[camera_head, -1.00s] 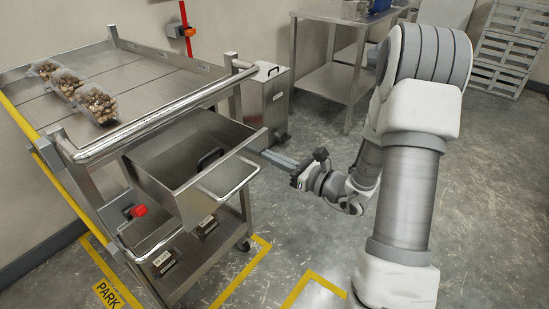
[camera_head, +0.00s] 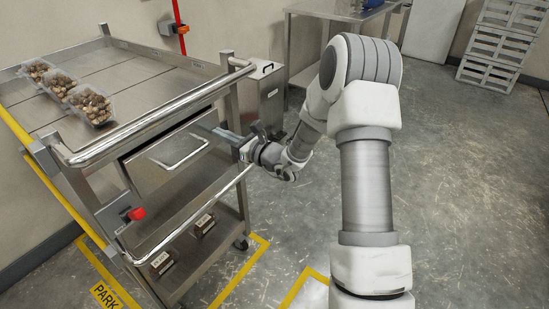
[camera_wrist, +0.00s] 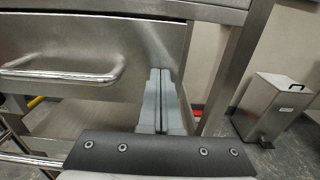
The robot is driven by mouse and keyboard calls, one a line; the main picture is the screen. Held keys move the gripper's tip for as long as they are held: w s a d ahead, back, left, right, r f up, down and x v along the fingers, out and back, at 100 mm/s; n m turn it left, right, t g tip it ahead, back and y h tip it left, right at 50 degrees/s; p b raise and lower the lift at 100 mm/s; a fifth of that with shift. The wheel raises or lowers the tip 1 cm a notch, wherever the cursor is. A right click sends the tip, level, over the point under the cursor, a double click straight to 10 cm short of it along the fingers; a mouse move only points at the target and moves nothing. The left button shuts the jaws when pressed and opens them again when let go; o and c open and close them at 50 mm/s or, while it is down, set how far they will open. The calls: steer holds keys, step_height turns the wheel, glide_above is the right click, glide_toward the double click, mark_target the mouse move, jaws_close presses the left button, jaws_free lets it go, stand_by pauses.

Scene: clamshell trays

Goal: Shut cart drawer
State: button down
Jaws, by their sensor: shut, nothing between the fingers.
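The cart drawer (camera_head: 150,178) is nearly flush with the steel cart (camera_head: 90,157). A narrow dark gap shows along its top edge, so it looks slightly out. Its bar handle (camera_head: 181,163) also shows at left in the wrist view (camera_wrist: 65,76). My gripper (camera_head: 212,130) is shut and empty, at the right end of the drawer front. In the wrist view its two fingers (camera_wrist: 161,75) lie together against or just before the drawer's right edge; contact itself is hard to tell. The inside of the drawer is hidden.
Clear trays of mushrooms (camera_head: 92,106) stand on the cart top. A red knob (camera_head: 137,214) is on the cart's near side. A steel bin (camera_head: 262,95) stands behind the cart, and a steel table (camera_head: 325,60) at the back. The floor at right is clear.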

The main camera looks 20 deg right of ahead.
steer(key=x, duration=0.2)
steer(key=shift+w+a+r, duration=0.1)
steer(key=shift+w+a, duration=0.1)
steer(key=shift+w, duration=0.1)
steer(key=shift+w+a+r, duration=0.1)
stand_by(0.3)
